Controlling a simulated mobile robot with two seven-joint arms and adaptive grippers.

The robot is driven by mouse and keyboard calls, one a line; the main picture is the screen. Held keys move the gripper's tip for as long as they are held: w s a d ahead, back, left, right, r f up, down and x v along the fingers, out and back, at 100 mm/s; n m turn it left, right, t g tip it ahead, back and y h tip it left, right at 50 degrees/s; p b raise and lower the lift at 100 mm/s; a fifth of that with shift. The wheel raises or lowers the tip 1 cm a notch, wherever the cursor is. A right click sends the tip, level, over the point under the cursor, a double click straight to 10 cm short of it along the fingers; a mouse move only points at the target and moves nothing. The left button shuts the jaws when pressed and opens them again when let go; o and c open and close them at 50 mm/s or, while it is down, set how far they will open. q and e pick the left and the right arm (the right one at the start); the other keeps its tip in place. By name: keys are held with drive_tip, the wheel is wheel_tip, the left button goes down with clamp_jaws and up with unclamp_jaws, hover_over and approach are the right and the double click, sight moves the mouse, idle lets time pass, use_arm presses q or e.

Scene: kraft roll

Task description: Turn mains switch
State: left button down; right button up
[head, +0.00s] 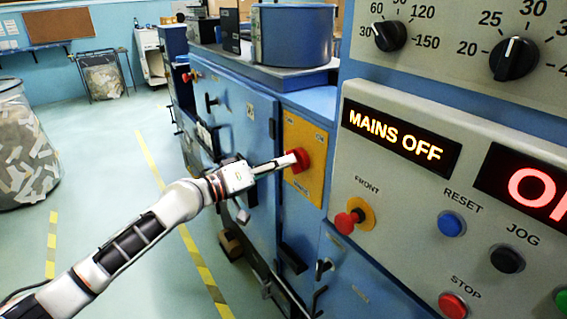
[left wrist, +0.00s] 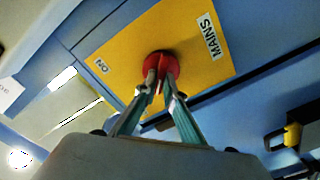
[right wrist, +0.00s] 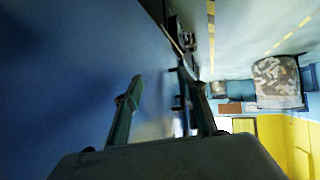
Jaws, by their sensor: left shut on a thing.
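The mains switch is a red knob (head: 301,159) on a yellow plate (head: 312,186) on the blue machine's side. In the left wrist view the red knob (left wrist: 164,62) sits on the yellow plate (left wrist: 190,35), which carries the labels MAINS and ON. My left gripper (head: 293,161) reaches it from the left, its fingers shut on the knob. The fingers hide part of the knob, so I cannot tell its exact angle. The display (head: 401,138) reads MAINS OFF. My right gripper (right wrist: 160,88) shows in the right wrist view, fingers apart with nothing between them.
A control panel fills the right side, with a red front knob (head: 347,221), a blue reset button (head: 451,223), a black jog button (head: 508,259) and a red stop button (head: 453,305). A bin of scrap (head: 25,150) stands at left. The floor between is clear.

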use_arm(q)
drive_tip(key=c, duration=2.1)
unclamp_jaws()
drive_tip(key=shift+c, duration=0.2)
drive_tip(key=shift+a, duration=0.1)
drive_tip(key=v, duration=1.2)
drive_tip(key=shift+f, duration=0.15)
